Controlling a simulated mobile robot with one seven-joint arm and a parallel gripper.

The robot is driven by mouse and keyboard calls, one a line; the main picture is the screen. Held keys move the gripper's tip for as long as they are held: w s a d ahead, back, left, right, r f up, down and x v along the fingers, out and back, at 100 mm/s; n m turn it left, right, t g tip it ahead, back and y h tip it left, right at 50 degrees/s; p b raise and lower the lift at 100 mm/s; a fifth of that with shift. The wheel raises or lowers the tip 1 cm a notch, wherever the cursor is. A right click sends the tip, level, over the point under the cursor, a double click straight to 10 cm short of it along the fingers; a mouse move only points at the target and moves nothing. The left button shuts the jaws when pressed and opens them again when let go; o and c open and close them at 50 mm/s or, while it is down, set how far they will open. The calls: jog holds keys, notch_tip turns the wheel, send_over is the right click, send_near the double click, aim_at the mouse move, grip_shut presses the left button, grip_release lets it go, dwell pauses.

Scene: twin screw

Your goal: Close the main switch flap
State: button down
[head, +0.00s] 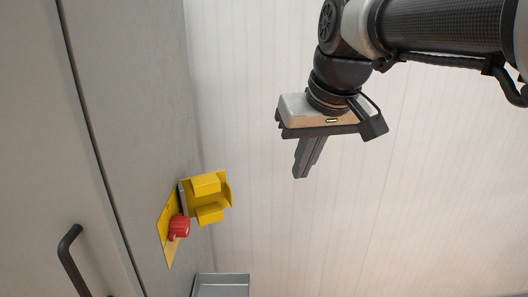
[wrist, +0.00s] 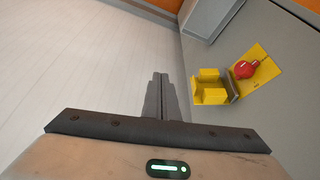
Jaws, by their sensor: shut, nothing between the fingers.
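The main switch is a yellow plate (head: 167,222) on a grey panel, with a red knob (head: 179,227) on it. Its yellow flap (head: 223,187) stands open, sticking out from the panel, with blocky yellow pieces on it. In the wrist view the flap (wrist: 211,97), red knob (wrist: 245,69) and plate (wrist: 266,72) lie right of my fingers. My gripper (head: 301,174) is shut and empty. In the head view it is up and to the right of the flap, clearly apart from it. It also shows in the wrist view (wrist: 160,77).
The grey panel (head: 130,100) runs along the left in the head view, with a dark handle (head: 70,250) on the door beside it. A grey metal tray or box (head: 222,279) is below the switch. The space between my gripper and the flap looks clear.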

jog(key=w+a+n+g, duration=0.1)
jog(key=w+a+n, duration=0.1)
jog(key=w+a, duration=0.55)
jog(key=w+a+n+g, duration=0.1)
jog(key=w+a+n, duration=0.3)
jog(key=a, duration=0.7)
jog(key=w+a+f+m, duration=0.1)
jog(key=w+a+f, duration=0.1)
jog(key=f, duration=0.6)
jog(key=shift+w+f+y+b, duration=0.15)
jog(key=shift+w+y+b, duration=0.25)
jog(key=shift+w, duration=0.3)
jog(key=shift+d+m+t, duration=0.1)
jog(key=shift+m+t, duration=0.2)
jog(key=shift+m, duration=0.1)
